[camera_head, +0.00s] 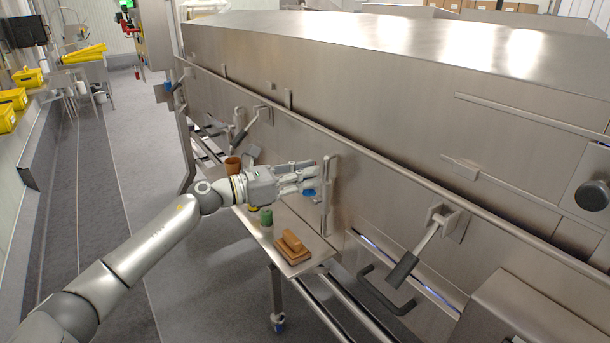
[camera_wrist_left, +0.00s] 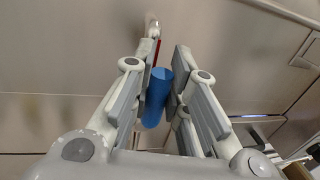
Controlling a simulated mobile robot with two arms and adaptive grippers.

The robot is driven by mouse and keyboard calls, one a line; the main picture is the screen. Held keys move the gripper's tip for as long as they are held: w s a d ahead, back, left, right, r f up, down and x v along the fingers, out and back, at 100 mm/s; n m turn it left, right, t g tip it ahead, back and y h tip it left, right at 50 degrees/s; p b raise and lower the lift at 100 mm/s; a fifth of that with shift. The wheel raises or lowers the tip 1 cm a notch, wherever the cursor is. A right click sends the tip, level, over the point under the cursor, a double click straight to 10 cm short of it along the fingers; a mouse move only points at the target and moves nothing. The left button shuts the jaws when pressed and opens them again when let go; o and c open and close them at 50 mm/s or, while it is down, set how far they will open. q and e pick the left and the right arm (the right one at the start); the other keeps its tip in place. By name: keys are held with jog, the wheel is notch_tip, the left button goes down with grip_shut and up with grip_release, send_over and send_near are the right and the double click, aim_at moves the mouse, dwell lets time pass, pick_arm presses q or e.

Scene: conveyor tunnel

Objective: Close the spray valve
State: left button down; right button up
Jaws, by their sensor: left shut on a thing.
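The spray valve's blue handle (camera_head: 309,193) is beside a vertical steel pipe (camera_head: 328,195) on the tunnel's side, partly hidden by my fingers. My left gripper (camera_head: 312,178) reaches it from the left. In the left wrist view the blue handle (camera_wrist_left: 157,97) lies slightly tilted between the two fingers of my left gripper (camera_wrist_left: 167,65), which is shut on it. A thin red piece shows just beyond the handle there. My right gripper is not in view.
Below my left gripper a small steel shelf (camera_head: 318,247) holds a wooden-backed brush (camera_head: 292,245), a green-topped container (camera_head: 266,217) and a brown cup (camera_head: 232,165). A lever with a dark grip (camera_head: 403,268) sticks out at right. A long rail runs along the tunnel. The floor at left is clear.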

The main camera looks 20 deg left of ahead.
pick_arm(q)
jog(key=shift+w+f, duration=0.1)
jog(key=w+a+f+n+t+b, duration=0.2)
jog(key=a+f+n, duration=0.1)
jog(key=n, duration=0.7)
jog(key=w+a+f+n+t+y+b, duration=0.1)
jog(key=f+n, duration=0.4)
jog(key=n, duration=0.5)
jog(key=shift+w+a+f+t+b, duration=0.15)
jog(key=shift+w+a+t+b, duration=0.45)
jog(key=shift+w+a, duration=0.55)
jog(key=shift+s+a+n, duration=0.15)
jog(key=shift+s+n, duration=0.05)
jog(key=shift+n, duration=0.1)
jog(key=c, duration=1.4)
grip_release()
